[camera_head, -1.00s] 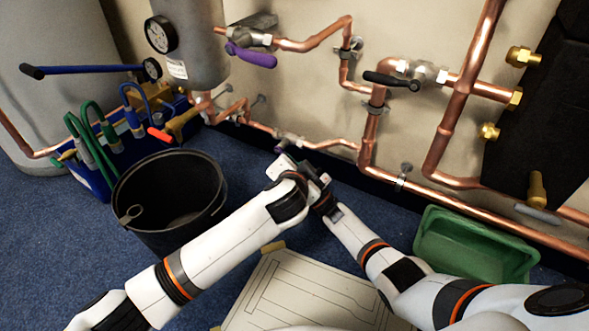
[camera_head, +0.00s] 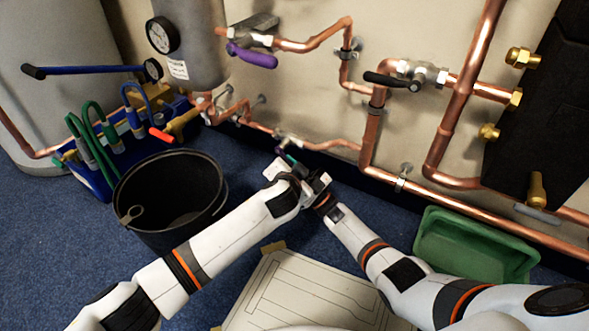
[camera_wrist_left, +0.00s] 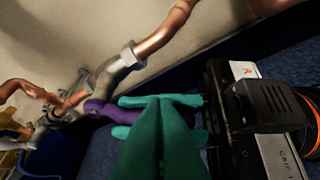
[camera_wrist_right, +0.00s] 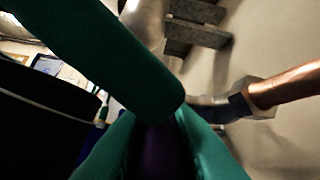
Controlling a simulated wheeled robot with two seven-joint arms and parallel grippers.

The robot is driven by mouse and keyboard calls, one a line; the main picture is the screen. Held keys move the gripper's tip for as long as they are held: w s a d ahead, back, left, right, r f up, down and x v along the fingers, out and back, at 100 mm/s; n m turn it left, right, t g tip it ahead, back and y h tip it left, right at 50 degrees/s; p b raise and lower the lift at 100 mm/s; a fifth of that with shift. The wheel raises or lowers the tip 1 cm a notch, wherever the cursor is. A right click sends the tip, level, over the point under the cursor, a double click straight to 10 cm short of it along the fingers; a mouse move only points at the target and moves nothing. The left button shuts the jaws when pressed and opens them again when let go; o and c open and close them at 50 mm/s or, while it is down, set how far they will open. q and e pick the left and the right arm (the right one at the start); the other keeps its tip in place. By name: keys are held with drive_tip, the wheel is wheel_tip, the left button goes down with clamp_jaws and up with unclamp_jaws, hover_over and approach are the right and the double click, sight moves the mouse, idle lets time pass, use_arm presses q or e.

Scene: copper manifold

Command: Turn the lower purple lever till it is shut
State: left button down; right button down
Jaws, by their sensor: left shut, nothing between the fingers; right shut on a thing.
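The lower purple lever (camera_wrist_left: 97,108) sits on a small valve on the low copper pipe and slants down from the valve body. It also shows between my right gripper's fingers in the right wrist view (camera_wrist_right: 162,155). My right gripper (camera_wrist_right: 158,135) is shut on this lever. Its teal fingers also show around the lever's end in the left wrist view. My left gripper (camera_wrist_left: 165,105) is shut and empty, right beside the right fingers. One of its teal fingers crosses the right wrist view. In the head view both wrists hide most of the lever; the small valve (camera_head: 288,139) shows above them.
Another purple lever (camera_head: 252,56) is on the upper valve, and a black lever (camera_head: 387,80) is further right. A black bucket (camera_head: 170,195) stands left of my left arm. A green tray (camera_head: 470,245) lies at the right. Copper pipes run close along the wall.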

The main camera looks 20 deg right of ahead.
use_arm(q)
drive_tip(key=shift+w+a+f, duration=0.2)
drive_tip(key=shift+a+f, duration=0.15)
drive_tip(key=shift+f, duration=0.1)
use_arm(e)
drive_tip(key=shift+s+a+r, duration=0.1)
drive_tip(key=shift+a+r, duration=0.1)
drive_tip(key=shift+a, duration=0.05)
drive_tip(key=c, duration=1.7)
unclamp_jaws()
drive_tip(key=shift+d, duration=0.1)
drive_tip(key=o, duration=0.3)
drive_tip(key=shift+d+f, duration=0.15)
drive_tip(key=shift+f, duration=0.05)
drive_tip(key=shift+o, duration=0.3)
drive_tip(key=shift+d, duration=0.1)
use_arm(q)
drive_tip(key=shift+d+f, duration=0.1)
drive_tip(key=shift+d, duration=0.25)
use_arm(e)
drive_tip(key=shift+f, duration=0.1)
